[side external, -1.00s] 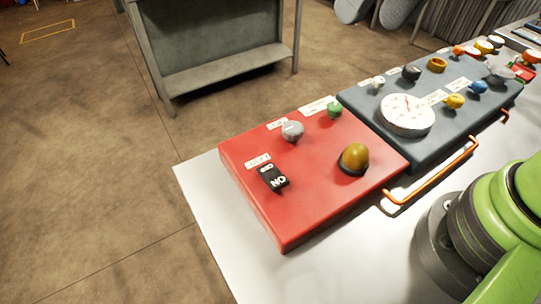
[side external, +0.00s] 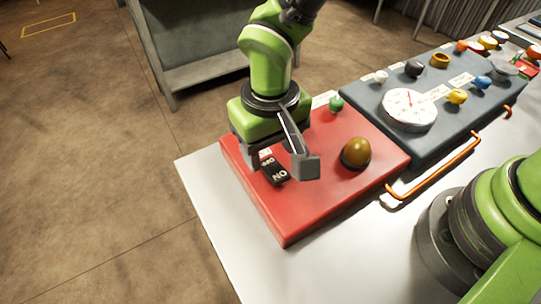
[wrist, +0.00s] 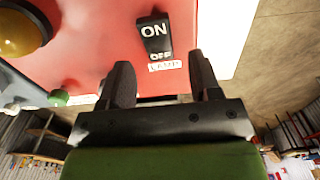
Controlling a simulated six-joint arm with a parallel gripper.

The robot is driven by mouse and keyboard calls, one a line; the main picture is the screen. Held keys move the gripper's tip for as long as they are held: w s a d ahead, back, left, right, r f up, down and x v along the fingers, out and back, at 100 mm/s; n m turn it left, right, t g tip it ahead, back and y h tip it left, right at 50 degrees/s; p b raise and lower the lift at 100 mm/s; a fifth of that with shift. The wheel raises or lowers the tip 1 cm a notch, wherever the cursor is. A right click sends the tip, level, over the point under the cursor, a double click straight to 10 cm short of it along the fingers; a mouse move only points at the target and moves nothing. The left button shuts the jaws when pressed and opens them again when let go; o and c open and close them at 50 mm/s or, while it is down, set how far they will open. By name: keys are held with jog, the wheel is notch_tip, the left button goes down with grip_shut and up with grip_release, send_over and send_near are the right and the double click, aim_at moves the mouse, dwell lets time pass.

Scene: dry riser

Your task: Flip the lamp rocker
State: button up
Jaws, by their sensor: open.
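The lamp rocker (side external: 275,171) is a small black switch with white lettering on the red panel (side external: 315,206). In the wrist view the rocker (wrist: 154,38) reads ON at one end and OFF at the other, with a white label reading LAMP (wrist: 165,66) beside the OFF end. My gripper (side external: 278,168) is over the red panel at the rocker, its two fingers apart on either side of it in the side view. In the wrist view my gripper (wrist: 161,80) is open and empty, with the rocker ahead of the gap. I cannot tell whether a finger touches the rocker.
An amber dome (side external: 356,153) and a green knob (side external: 336,104) are on the red panel. A grey panel (side external: 424,142) with a white dial (side external: 409,109) and several knobs adjoins it. An orange handle (side external: 436,168) runs along the front. The white table (side external: 205,186) is bare at left.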

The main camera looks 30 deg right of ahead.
aim_at(271, 165)
jog(key=shift+f, duration=1.55)
jog(key=c, duration=0.9)
jog(key=shift+s+r+t, duration=0.1)
jog(key=shift+t, duration=0.6)
jog(key=o, duration=0.9)
jog(key=shift+r, duration=0.1)
